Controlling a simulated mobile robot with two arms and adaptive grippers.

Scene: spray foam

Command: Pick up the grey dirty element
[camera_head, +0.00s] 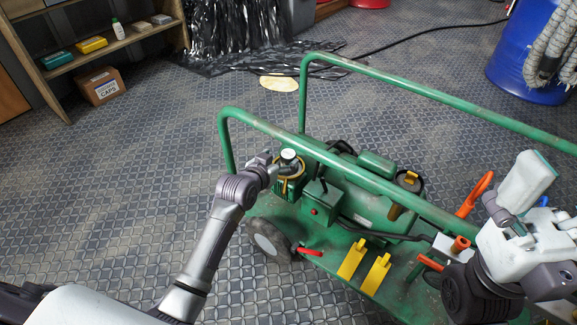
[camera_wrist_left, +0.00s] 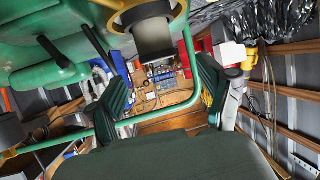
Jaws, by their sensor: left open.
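My left gripper (camera_head: 272,163) is at the near left part of a green wheeled machine. It is right beside a pale-topped cylindrical element (camera_head: 289,156) that stands in a yellow ring. In the left wrist view a dark grey cylinder with a light end (camera_wrist_left: 150,35) hangs in a yellow ring at the top. The two fingers of the left gripper (camera_wrist_left: 162,95) are spread apart below it, with nothing between them. I cannot tell whether the fingers reach around the element. My right gripper (camera_head: 512,222) is at the right; its fingertips are unclear.
The machine's green tubular rails (camera_head: 345,158) run above its deck. A second yellow-ringed part (camera_head: 408,181), yellow brackets (camera_head: 352,259) and a red lever (camera_head: 309,251) are close by. A blue barrel (camera_head: 525,75) stands at the back right. The floor at the left is clear.

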